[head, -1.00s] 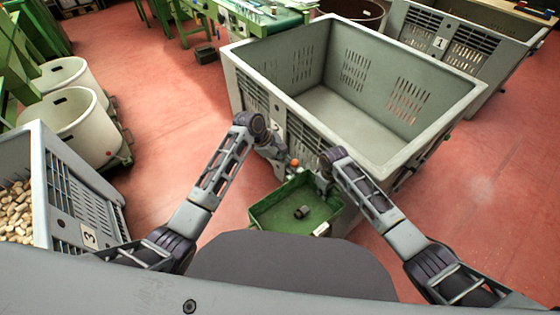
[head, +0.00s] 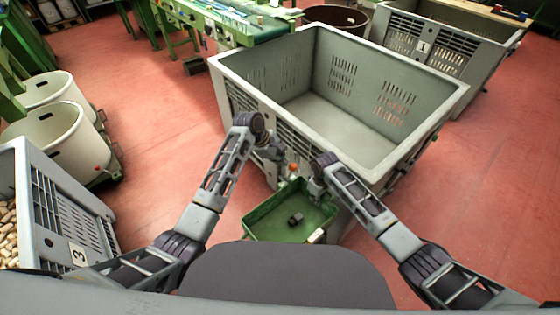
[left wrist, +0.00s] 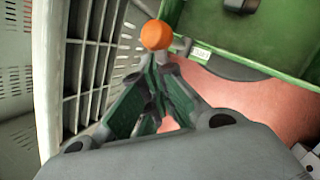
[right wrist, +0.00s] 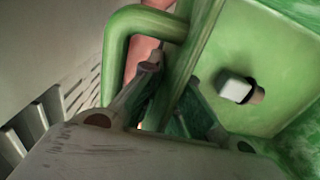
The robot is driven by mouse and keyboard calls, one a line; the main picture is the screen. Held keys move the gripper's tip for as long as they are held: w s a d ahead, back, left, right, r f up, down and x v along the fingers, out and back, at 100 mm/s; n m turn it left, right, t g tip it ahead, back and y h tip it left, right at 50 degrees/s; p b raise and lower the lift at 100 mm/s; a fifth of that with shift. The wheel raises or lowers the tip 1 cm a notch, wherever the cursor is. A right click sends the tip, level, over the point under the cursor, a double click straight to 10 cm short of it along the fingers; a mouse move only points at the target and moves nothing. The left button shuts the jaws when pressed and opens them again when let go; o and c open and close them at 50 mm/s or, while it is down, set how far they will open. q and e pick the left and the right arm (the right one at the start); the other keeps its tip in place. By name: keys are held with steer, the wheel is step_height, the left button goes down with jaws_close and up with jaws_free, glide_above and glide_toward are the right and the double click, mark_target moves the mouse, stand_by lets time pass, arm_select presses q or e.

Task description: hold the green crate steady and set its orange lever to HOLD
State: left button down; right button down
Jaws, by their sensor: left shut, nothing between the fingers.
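The green crate (head: 262,228) is a shallow open box at the near side of a large grey bin. An orange ball knob (head: 292,167) marks its lever, at the back of the crate; the knob also shows in the left wrist view (left wrist: 156,35). My left gripper (left wrist: 165,75) is shut and empty, with its fingertips just below the knob in that view. The lever's stem is mostly hidden there. A small pale label (left wrist: 201,52) is too blurred to read surely. My right gripper (right wrist: 172,85) has the crate's wall between its fingers, beside a green tube handle (right wrist: 117,60).
A small dark block (head: 296,218) lies in the green crate. The large grey bin (head: 228,72) rises close behind both hands. A grey crate marked 3 (head: 77,255) holds corks at the left.

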arm_select(q)
steer(key=shift+r, duration=0.6)
steer(key=shift+a, duration=0.2)
steer(key=w+a+r, duration=0.2)
steer(key=a+r, duration=0.3)
steer(key=r, duration=0.5)
steer(key=shift+a, duration=0.15)
stand_by(0.3)
steer(key=shift+s+f, duration=0.1)
steer(key=shift+f, duration=0.05)
stand_by(0.4)
